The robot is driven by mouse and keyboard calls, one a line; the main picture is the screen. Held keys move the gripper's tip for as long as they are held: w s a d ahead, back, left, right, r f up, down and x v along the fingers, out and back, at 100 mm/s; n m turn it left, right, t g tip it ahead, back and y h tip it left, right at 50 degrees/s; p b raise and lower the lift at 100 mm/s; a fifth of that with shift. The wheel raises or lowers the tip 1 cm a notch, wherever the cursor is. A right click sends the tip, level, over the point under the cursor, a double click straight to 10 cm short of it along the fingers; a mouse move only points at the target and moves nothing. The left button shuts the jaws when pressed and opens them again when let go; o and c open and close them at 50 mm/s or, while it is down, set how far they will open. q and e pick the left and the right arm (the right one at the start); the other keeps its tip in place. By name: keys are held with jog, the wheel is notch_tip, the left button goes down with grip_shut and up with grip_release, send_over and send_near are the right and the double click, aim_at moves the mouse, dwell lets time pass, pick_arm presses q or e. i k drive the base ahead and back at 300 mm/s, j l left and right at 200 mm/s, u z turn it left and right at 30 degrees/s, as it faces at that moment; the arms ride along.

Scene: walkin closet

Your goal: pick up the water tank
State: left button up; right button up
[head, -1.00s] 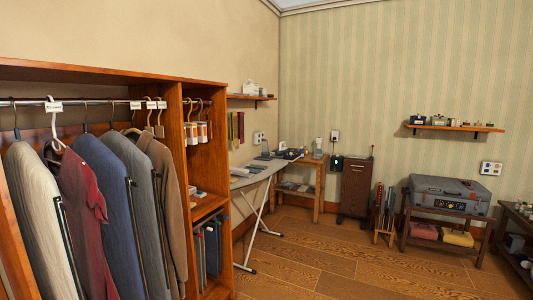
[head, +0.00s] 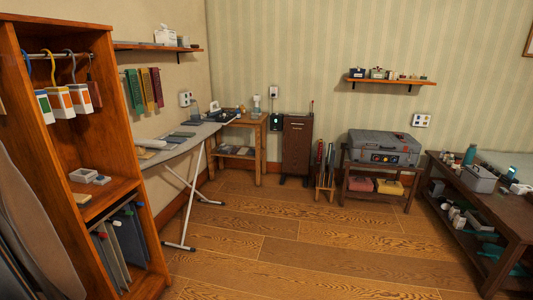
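No object is clearly recognisable as the water tank at this distance. A small white upright item (head: 257,104) stands on the wooden side table (head: 247,121) in the back corner; whether it is the tank I cannot tell. A small bluish item (head: 195,111) stands at the far end of the ironing board (head: 183,142), near the dark-and-white appliance (head: 221,114), which looks like an iron on its base. Neither of my grippers is in view.
An open wardrobe (head: 128,186) stands close on the left. The ironing board's white legs (head: 187,210) reach onto the floor. A grey case (head: 382,147) sits on a rack at the back. A low table (head: 490,205) stands right. The middle floor (head: 300,235) is clear.

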aim_at(194, 111)
jog(key=i+z, duration=0.35)
jog(key=i, duration=2.55)
